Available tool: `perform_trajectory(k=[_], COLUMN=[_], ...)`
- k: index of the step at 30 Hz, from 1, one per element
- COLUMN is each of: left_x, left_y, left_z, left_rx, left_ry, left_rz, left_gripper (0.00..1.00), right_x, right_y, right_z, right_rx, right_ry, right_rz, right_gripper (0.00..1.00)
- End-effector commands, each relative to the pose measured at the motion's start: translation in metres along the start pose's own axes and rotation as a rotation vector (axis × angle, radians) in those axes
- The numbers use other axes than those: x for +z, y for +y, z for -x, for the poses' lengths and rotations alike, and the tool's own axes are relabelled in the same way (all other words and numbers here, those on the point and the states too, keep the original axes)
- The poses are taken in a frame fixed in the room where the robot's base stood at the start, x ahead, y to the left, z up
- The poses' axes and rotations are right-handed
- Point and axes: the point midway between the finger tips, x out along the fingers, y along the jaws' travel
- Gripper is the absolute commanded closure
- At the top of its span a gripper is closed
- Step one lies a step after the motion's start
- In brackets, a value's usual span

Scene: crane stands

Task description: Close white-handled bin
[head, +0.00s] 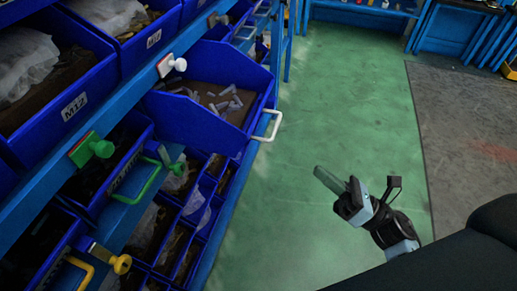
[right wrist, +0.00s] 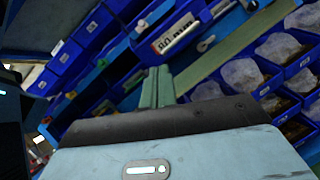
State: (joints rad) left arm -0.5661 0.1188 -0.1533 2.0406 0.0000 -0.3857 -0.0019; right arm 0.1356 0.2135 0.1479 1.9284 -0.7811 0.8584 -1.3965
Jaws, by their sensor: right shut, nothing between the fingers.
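The white-handled bin (head: 215,100) is a blue bin pulled out from the rack in the head view, with its white handle (head: 268,126) at its front corner over the aisle. Small clear pieces lie inside it. My right gripper (head: 328,178) is shut and empty, out over the green floor to the right of the handle and apart from it. Its fingers also show in the right wrist view (right wrist: 157,90), pointing toward the blue bins. My left gripper is not in view.
A white knob (head: 172,66), a green knob (head: 96,147) and a yellow knob (head: 116,264) sit along the rack rail. A green handle (head: 146,182) marks a lower bin. The green floor (head: 330,90) beside the rack is clear, with a grey mat (head: 465,130) at right.

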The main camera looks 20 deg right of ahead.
Motion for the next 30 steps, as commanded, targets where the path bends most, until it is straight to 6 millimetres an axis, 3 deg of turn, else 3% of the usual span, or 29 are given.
perform_trajectory(k=[3,8,17,30], left_x=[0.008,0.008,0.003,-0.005], left_y=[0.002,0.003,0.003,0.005], left_z=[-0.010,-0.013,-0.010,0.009], left_rx=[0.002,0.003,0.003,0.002], left_ry=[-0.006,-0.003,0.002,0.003], left_rz=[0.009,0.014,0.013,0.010], left_gripper=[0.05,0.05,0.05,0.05], right_x=[-0.001,0.000,0.002,-0.004], right_y=[0.001,0.005,0.008,0.024], right_z=[-0.007,-0.010,-0.018,-0.093], right_rx=[0.129,0.210,0.220,0.221], right_ry=[0.049,0.073,0.073,0.069], right_rz=[0.259,0.415,0.432,0.430], right_gripper=[1.00,1.00,1.00,1.00])
